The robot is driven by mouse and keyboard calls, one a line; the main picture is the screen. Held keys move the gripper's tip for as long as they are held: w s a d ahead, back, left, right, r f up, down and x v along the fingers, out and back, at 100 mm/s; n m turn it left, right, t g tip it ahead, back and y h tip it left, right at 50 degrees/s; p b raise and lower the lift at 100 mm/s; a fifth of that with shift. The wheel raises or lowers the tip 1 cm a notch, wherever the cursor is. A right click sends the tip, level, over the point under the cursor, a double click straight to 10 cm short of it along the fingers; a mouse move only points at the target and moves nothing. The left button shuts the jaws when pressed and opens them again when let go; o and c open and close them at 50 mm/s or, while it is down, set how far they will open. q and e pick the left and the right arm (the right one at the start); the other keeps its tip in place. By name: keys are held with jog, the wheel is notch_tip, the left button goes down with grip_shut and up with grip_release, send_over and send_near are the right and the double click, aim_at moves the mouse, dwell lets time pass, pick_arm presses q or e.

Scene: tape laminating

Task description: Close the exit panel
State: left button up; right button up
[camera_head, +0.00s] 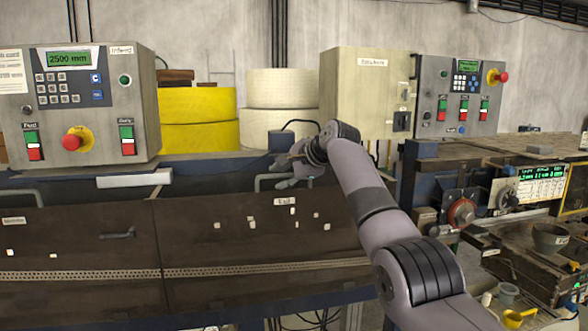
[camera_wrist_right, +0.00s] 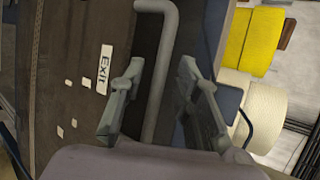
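The exit panel (camera_head: 225,247) is a dark brown sheet with an "Exit" label (camera_head: 285,201) and several small pale tags. A dark gap shows behind its upper edge. Its bent grey handle (camera_head: 262,181) stands up from that edge. My right gripper (camera_head: 288,167) is at the handle, partly hidden behind my own wrist. In the right wrist view, the fingers of my right gripper (camera_wrist_right: 161,70) are apart, with the handle (camera_wrist_right: 157,92) running between them. I see no clear grip on it; the exit panel (camera_wrist_right: 75,70) lies left of the fingers. My left gripper is not in view.
A similar brown panel (camera_head: 80,240) adjoins on the left. Control boxes (camera_head: 75,105) (camera_head: 460,95) stand at left and right, with yellow (camera_head: 198,118) and cream rolls (camera_head: 280,105) behind. A cluttered bench (camera_head: 530,255) is at the right.

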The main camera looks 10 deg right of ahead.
jog(key=v, duration=1.1)
jog(key=shift+s+d, duration=0.15)
jog(key=shift+s, duration=0.05)
